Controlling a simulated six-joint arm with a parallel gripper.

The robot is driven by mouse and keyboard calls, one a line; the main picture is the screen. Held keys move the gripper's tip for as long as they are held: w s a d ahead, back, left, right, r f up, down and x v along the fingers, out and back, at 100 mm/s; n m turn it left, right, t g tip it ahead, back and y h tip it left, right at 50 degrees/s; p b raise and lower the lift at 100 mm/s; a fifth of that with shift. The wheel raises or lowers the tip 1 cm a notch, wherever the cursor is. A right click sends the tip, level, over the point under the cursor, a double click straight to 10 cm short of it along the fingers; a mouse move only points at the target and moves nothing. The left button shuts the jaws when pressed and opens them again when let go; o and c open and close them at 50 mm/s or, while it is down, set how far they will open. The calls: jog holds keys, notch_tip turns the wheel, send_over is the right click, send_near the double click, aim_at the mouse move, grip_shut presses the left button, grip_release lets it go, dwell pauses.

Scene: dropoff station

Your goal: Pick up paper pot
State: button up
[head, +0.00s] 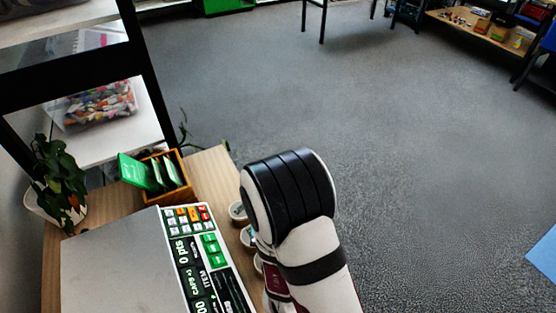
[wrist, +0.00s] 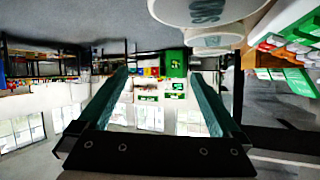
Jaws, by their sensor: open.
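Several round pots stand in a row along the right edge of the wooden counter in the head view: a far pot (head: 238,211), a middle pot (head: 248,237) and a nearer one partly behind my arm. I cannot tell which is the paper pot. The wrist view is upside down and shows a white pot with dark lettering (wrist: 205,11) at the top, with another pale pot (wrist: 205,41) beyond it. The lettering seems to read "CANS". My gripper (wrist: 160,73) is open and empty, with the pots outside its fingers. The head view hides its fingers behind my arm.
A keypad machine with a grey top (head: 112,258) fills much of the counter (head: 208,172). A wooden box with green cards (head: 183,193) and a potted plant (head: 58,178) stand behind it. A black frame (head: 148,88) rises at the left. Open carpet (head: 410,150) lies right.

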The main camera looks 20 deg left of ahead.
jog(key=shift+s+a+f+n+y, duration=0.35)
jog(key=shift+s+a+n, duration=0.15)
jog(key=shift+s+a, duration=0.1)
jog(key=shift+s+a+f+n+y, duration=0.35)
jog(key=shift+s+a+n, duration=0.15)
jog(key=shift+s+a, duration=0.05)
jog(key=shift+n+y, duration=0.4)
jog(key=shift+n, duration=0.1)
jog(key=s+f, duration=0.2)
jog(key=s, duration=0.1)
jog(key=shift+s+a+f, duration=0.15)
jog(key=shift+s+a, duration=0.1)
jog(key=shift+a, duration=0.15)
jog(key=x, duration=0.4)
jog(key=shift+w+a+f, duration=0.15)
jog(key=shift+w, duration=0.1)
jog(key=shift+c, duration=0.3)
jog(key=c, duration=1.5)
